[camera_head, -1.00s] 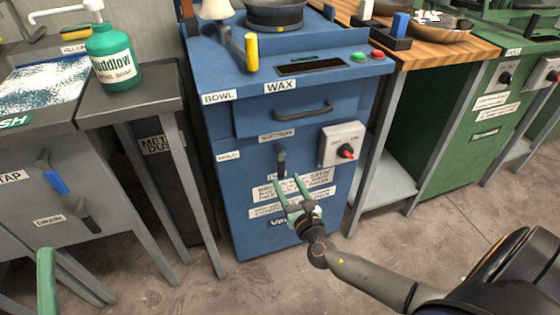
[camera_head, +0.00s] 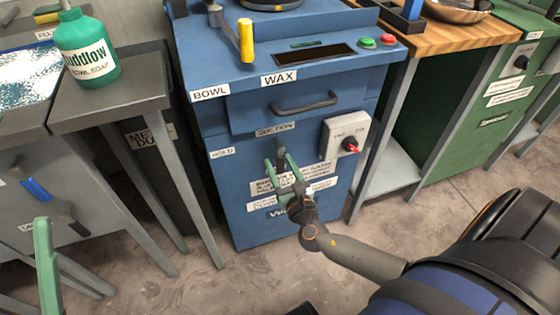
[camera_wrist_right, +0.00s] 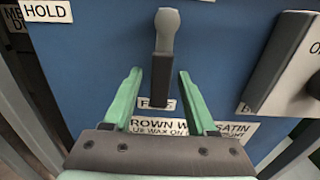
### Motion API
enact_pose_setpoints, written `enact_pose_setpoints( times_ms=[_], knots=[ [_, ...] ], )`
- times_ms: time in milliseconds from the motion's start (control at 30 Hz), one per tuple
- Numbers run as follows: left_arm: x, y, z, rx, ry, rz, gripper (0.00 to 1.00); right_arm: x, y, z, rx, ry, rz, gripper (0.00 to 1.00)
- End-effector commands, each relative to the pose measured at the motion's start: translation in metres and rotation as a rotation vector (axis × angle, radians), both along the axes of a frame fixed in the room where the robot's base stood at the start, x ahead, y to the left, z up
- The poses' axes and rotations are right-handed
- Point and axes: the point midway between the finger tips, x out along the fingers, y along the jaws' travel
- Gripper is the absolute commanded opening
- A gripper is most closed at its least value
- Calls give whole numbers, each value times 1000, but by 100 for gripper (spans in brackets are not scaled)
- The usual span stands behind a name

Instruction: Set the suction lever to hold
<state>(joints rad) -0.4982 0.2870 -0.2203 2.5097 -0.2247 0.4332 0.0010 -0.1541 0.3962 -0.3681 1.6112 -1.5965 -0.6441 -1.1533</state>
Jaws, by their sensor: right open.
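The suction lever (camera_head: 281,158) is a small grey lever on the blue cabinet front, below the "SUCTION" label (camera_head: 275,130). In the right wrist view the lever (camera_wrist_right: 165,45) stands vertical, its lower end above a partly covered label (camera_wrist_right: 155,103) starting with "F". The "HOLD" label (camera_head: 221,153) is to its left; it also shows in the wrist view (camera_wrist_right: 46,11). My right gripper (camera_head: 277,168) is open, its green fingers on either side of the lever's lower end; contact cannot be told. A green finger of my left gripper (camera_head: 45,265) shows at the lower left.
A grey switch box (camera_head: 344,135) with a red-tipped knob sits right of the lever. A drawer handle (camera_head: 305,104) is above it. A yellow-gripped lever (camera_head: 246,40) stands on the cabinet top. Grey table legs (camera_head: 195,180) stand to the left.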

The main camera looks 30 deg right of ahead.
Motion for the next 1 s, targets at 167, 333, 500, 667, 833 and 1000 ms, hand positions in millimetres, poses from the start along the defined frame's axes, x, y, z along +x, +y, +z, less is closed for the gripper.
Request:
enact_pose_setpoints(
  times_ms=[167,333,500,667,833,1000],
  knots=[
    [0,0,0,0,1,0,83,0,0,0,0,0,0,57],
    [0,0,-1,0,2,0,83,0,0,0,0,0,0,41],
    [0,0,-1,0,2,0,83,0,0,0,0,0,0,22],
    [0,0,-1,0,3,0,83,0,0,0,0,0,0,4],
    [0,0,-1,0,4,0,83,0,0,0,0,0,0,0],
    [0,0,-1,0,4,0,83,0,0,0,0,0,0,0]
  ],
)
